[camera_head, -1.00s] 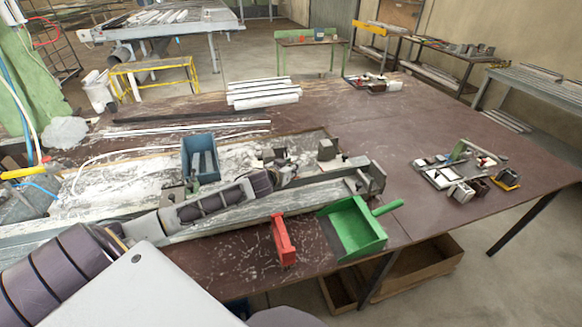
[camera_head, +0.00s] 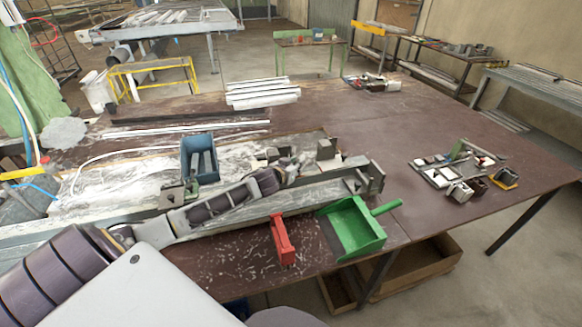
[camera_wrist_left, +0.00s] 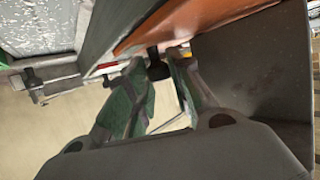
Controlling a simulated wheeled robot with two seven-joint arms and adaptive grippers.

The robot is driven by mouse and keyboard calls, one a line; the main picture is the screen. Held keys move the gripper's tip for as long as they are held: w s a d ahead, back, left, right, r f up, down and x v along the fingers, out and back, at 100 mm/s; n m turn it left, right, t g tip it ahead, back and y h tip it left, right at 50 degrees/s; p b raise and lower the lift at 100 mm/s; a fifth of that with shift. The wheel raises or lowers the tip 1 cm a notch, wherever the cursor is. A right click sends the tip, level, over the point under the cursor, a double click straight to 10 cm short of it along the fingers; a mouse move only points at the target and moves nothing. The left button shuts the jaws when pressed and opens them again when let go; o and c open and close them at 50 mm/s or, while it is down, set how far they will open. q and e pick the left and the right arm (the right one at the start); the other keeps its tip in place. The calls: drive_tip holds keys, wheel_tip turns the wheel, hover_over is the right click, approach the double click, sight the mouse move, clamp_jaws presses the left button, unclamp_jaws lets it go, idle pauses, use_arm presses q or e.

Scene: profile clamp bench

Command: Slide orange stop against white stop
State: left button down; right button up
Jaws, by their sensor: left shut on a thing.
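In the left wrist view, the orange stop (camera_wrist_left: 195,20) shows as an orange surface at the top, cut off by the frame. A dark knob (camera_wrist_left: 157,66) sits just below it, between the two fingertips of my left gripper (camera_wrist_left: 158,72). The fingers are closed on this knob. In the head view my left gripper (camera_head: 290,168) is over the bench rail and hides what it holds. I cannot make out the white stop for sure in either view. My right gripper is not in view.
The metal rail (camera_head: 235,214) runs to an end plate (camera_head: 376,178) at right. A blue bin (camera_head: 199,158) stands behind my left arm. A red tool (camera_head: 282,240) and a green scoop (camera_head: 352,228) lie in front.

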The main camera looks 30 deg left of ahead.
use_arm(q)
drive_tip(key=shift+w+d+r+b, duration=0.1)
drive_tip(key=shift+w+d+b, duration=0.05)
drive_tip(key=shift+w+d, duration=1.2)
drive_tip(key=shift+w+d+b, duration=0.15)
drive_tip(key=shift+w+d, duration=0.9)
drive_tip(key=shift+w, duration=0.45)
drive_tip(key=c, duration=1.6)
unclamp_jaws()
drive_tip(key=a+v, duration=0.1)
drive_tip(key=v, duration=1)
drive_tip(key=shift+s+d+r, duration=0.15)
drive_tip(key=shift+s+d, duration=0.25)
drive_tip(key=shift+d, duration=0.1)
